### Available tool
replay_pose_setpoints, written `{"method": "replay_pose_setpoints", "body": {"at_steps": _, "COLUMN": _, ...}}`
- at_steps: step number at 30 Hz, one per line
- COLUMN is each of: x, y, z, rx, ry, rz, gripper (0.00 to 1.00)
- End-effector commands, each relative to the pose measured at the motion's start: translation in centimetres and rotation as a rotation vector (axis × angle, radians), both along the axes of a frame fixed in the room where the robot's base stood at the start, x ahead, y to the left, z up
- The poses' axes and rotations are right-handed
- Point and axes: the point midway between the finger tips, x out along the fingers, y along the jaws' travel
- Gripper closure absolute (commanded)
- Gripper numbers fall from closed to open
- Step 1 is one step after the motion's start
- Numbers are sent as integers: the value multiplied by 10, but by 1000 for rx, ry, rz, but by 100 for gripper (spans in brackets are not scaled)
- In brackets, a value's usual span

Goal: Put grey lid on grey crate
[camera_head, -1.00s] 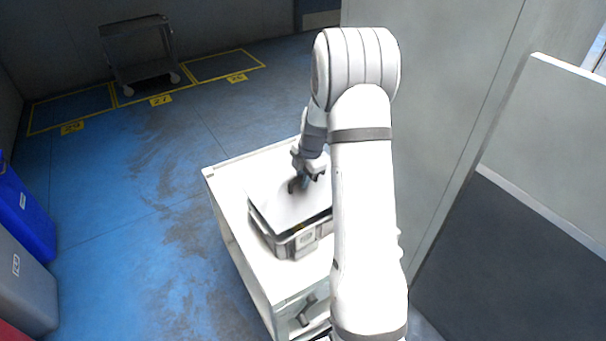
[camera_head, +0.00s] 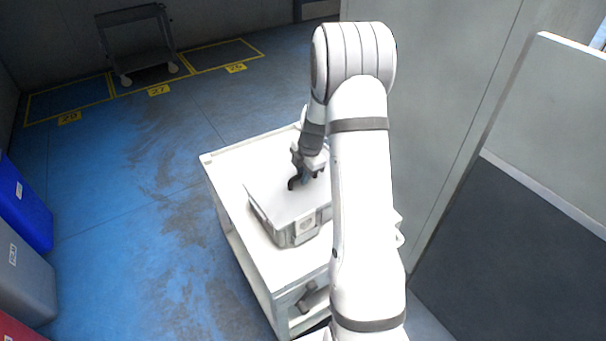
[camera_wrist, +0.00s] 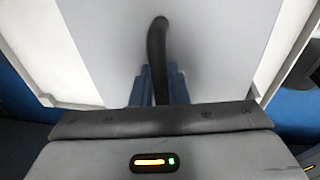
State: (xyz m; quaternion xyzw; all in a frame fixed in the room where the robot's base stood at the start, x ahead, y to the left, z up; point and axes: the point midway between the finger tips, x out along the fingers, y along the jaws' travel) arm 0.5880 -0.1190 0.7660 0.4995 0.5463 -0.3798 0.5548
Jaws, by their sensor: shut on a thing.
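The grey crate (camera_head: 291,234) stands on the white cart top. The pale grey lid (camera_head: 274,199) lies flat over the crate's top, and its edges look level with the rim; the far right side is hidden behind my arm. A dark curved handle (camera_wrist: 157,50) rises from the lid in the wrist view. My gripper (camera_head: 303,178) is above the lid and shut on this handle; its blue fingers (camera_wrist: 158,88) sit on both sides of the handle in the wrist view.
The white cart (camera_head: 222,176) has free top around the crate's left and far sides. A grey partition (camera_head: 545,130) stands to the right. Blue (camera_head: 22,205) and grey (camera_head: 22,272) bins stand at the left. An empty dark cart (camera_head: 137,45) stands far back on the blue floor.

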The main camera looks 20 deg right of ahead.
Motion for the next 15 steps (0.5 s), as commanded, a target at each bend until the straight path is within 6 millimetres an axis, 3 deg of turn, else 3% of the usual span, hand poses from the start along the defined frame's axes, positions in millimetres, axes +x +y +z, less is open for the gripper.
{"method": "replay_pose_setpoints", "body": {"at_steps": 6, "x": 0, "y": 0, "z": 1, "rx": 0, "ry": -1, "rz": 1, "gripper": 100}}
{"method": "replay_pose_setpoints", "body": {"at_steps": 7, "x": 0, "y": 0, "z": 0, "rx": 0, "ry": -1, "rz": 1, "gripper": 85}}
{"method": "replay_pose_setpoints", "body": {"at_steps": 15, "x": 0, "y": 1, "z": 0, "rx": 0, "ry": 0, "rz": 1, "gripper": 62}}
